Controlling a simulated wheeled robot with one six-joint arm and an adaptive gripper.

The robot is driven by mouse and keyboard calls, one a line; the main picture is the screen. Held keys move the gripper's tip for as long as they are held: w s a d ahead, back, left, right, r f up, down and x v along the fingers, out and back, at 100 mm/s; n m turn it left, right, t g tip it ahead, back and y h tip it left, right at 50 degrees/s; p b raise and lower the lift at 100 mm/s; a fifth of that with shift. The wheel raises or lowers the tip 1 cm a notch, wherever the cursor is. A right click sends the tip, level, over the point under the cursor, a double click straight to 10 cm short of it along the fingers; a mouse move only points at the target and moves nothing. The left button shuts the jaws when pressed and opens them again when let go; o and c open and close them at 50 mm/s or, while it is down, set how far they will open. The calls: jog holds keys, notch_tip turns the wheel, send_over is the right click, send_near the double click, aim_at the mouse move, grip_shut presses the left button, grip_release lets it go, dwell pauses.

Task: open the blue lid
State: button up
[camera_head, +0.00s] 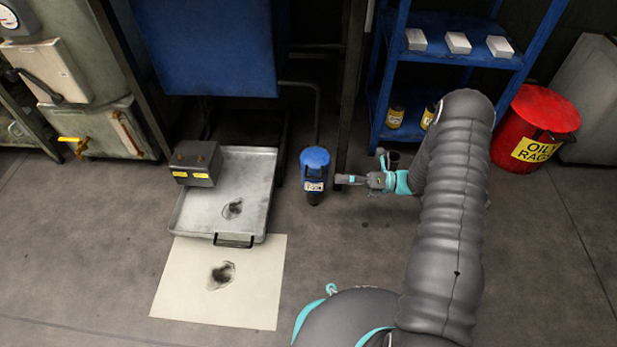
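The blue lid (315,157) sits on top of a dark upright canister (314,185) with a white label, standing on the floor near the middle. The lid looks closed on the canister. My gripper (340,179) reaches in from the right, and its fingertips are close to the canister's right side, just below the lid. I cannot tell whether they touch it. The fingers look close together, but the view is too small to show whether they are open or shut.
A metal tray (262,205) with a dark stain and a grey box (195,163) lie left of the canister. A stained pale sheet (255,290) lies in front. A blue shelf (470,60) and a red oily-rags bin (533,125) stand at right. Front floor is mostly clear.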

aim_at(307, 177)
jog(key=a, duration=1)
jog(key=shift+w+a+b, duration=0.2)
jog(key=shift+a+b, duration=0.1)
grip_shut()
